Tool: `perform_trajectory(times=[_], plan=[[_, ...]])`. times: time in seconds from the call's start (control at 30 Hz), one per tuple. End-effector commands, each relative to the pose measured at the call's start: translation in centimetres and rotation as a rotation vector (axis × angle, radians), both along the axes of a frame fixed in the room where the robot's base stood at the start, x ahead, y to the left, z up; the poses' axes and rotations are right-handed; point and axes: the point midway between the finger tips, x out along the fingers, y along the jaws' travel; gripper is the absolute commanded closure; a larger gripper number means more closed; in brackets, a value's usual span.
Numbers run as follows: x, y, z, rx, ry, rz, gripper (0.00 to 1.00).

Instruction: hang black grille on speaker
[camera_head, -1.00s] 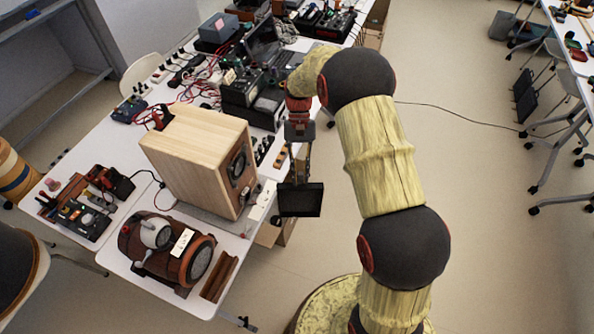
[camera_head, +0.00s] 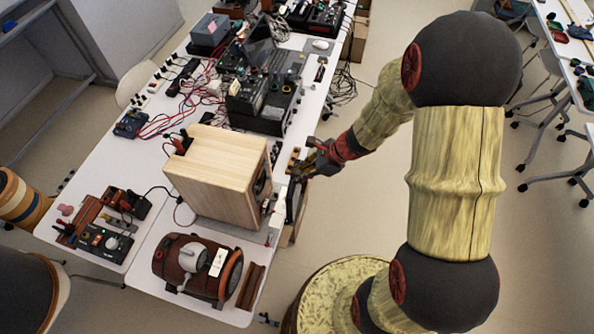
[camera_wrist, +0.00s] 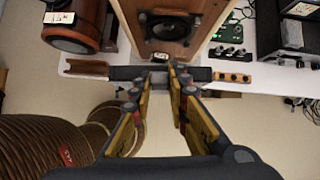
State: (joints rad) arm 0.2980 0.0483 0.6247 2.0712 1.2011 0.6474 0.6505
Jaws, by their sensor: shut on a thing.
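The speaker (camera_head: 212,178) is a pale wooden box on the table, with its driver side facing right. In the wrist view its front (camera_wrist: 168,28) with the dark round driver stands upright just beyond my gripper. My gripper (camera_head: 300,170) is to the right of the speaker front, at the table's edge. It is shut on the black grille (camera_head: 291,203), which shows as a thin dark panel nearly edge-on. In the wrist view the grille (camera_wrist: 122,73) is a dark bar across the fingertips (camera_wrist: 160,79), below the driver. It looks apart from the speaker; the exact gap is unclear.
A brown motor-like device (camera_head: 195,265) sits in front of the speaker, with a brown grooved block (camera_head: 251,286) beside it. Black instruments (camera_head: 262,103) and red cables lie behind the speaker. Open floor lies to the right of the table.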

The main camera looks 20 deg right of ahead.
Motion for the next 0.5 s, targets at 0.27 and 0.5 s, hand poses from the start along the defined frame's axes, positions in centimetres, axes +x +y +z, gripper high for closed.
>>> perform_trajectory(times=[0.27,0.5], plan=[[0.6,-0.5,-0.3,0.001,-0.001,-0.069,1.00],[1.4,0.8,-0.2,0.003,-0.002,-0.066,1.00]])
